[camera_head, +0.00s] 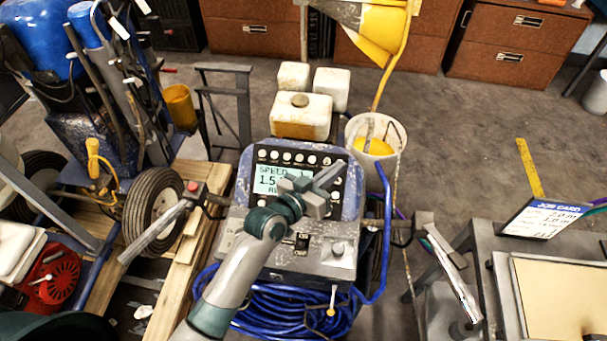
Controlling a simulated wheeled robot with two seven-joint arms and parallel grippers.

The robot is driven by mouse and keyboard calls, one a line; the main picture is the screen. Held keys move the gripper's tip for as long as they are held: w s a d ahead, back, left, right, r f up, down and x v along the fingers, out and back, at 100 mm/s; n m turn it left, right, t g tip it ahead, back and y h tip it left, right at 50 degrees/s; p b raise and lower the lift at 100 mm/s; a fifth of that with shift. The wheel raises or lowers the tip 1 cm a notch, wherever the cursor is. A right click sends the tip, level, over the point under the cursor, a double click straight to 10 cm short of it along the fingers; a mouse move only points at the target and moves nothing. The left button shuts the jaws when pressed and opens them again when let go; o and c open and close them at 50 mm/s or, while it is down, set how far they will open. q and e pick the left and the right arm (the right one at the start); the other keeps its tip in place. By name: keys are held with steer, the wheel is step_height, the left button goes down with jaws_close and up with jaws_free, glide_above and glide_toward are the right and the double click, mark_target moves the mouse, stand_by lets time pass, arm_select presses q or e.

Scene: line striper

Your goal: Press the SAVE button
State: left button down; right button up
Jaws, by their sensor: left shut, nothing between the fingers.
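The line striper's blue control panel (247,160) faces me at the middle of the view. Its lit display (266,181) reads "SPEED" and "1.5", and its right part is covered by my gripper. A row of small round pale buttons (287,155) runs along the top of the panel, with more at the right side. Their labels are too small to read, so I cannot tell which is SAVE. My left gripper (336,173) is shut and empty, over the right half of the panel, pointing up and right. I cannot tell whether it touches. My right gripper is out of view.
The striper's handles stand out left (165,228) and right (440,240) of the panel. A coiled blue hose (290,311) hangs below. A white bucket (390,132) stands behind right. A job card (545,219) stands on a bench at right. Lower switches and a knob (338,248) sit near my forearm.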

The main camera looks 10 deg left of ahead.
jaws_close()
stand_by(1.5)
